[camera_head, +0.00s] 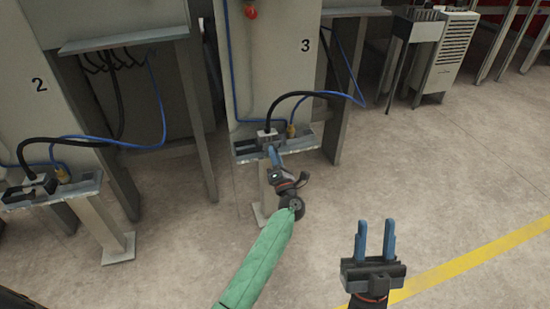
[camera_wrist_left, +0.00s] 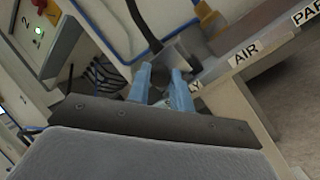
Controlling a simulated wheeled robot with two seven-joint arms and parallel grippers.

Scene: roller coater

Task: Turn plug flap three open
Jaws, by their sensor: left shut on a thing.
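The station marked 3 (camera_head: 306,45) stands at the centre of the head view. A grey shelf (camera_head: 310,140) on its front carries a metal plug housing (camera_head: 268,134) with a black cable. My left gripper (camera_head: 273,155) reaches this housing from the front. In the left wrist view its blue fingers (camera_wrist_left: 162,88) are shut on a part at the front of the plug housing (camera_wrist_left: 183,52), which I take to be the flap; the fingers hide much of it. My right gripper (camera_head: 375,241) is open and empty above the floor at the lower right.
A brass-yellow connector (camera_head: 291,130) with a blue hose sits right of the plug housing. Station 2 (camera_head: 40,84) with a similar shelf (camera_head: 85,184) stands at the left. A white cabinet (camera_head: 452,52) stands at the back right. The floor (camera_head: 420,165) at right is clear.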

